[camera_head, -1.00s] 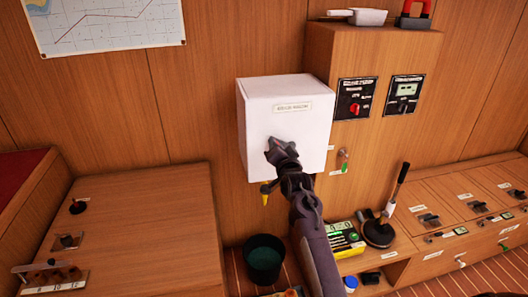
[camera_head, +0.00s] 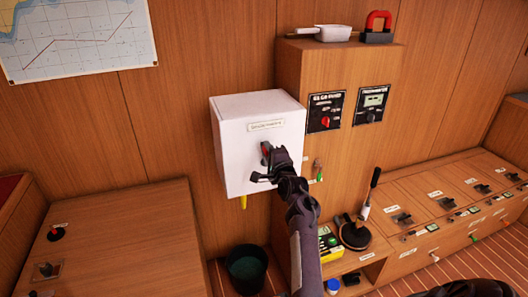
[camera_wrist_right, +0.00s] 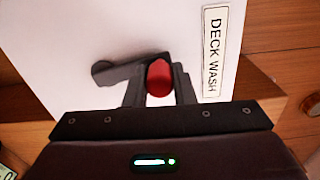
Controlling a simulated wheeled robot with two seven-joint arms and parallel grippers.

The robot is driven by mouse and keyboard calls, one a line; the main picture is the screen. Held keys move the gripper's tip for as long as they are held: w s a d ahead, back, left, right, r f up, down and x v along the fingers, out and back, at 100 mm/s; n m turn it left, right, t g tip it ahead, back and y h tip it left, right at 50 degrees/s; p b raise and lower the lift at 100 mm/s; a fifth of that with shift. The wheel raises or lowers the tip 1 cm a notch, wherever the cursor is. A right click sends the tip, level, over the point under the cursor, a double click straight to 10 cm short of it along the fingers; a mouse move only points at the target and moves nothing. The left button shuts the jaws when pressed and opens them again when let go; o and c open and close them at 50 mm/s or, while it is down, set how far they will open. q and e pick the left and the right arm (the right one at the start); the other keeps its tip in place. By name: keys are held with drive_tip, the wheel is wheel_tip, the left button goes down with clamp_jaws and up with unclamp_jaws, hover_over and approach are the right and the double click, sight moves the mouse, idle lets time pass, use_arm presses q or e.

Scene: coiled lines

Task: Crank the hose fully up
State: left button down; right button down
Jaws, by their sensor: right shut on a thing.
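A white box (camera_head: 228,150) with a label hangs on the wood wall. A crank with a red knob (camera_head: 265,156) is on its front. In the right wrist view the red knob (camera_wrist_right: 159,78) sits between my fingers, with the dark crank arm (camera_wrist_right: 120,75) running left from it to a round hub. My right gripper (camera_head: 268,160) is shut on the knob and hides part of the crank. A short yellow hose end (camera_head: 243,202) hangs below the box. My left gripper is not in view.
A dark bucket (camera_head: 246,268) stands on the floor below the box. A wooden cabinet (camera_head: 295,80) with dials rises close at the right. A wooden counter (camera_head: 120,245) is at the left.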

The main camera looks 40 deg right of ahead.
drive_tip(key=shift+s+d+r+m, duration=0.15)
drive_tip(key=shift+d+r+m, duration=0.25)
drive_tip(key=shift+d+m, duration=0.25)
drive_tip(key=c, duration=1.6)
unclamp_jaws()
drive_tip(key=o, duration=0.4)
drive_tip(key=shift+f, duration=0.2)
drive_tip(key=shift+a, duration=0.1)
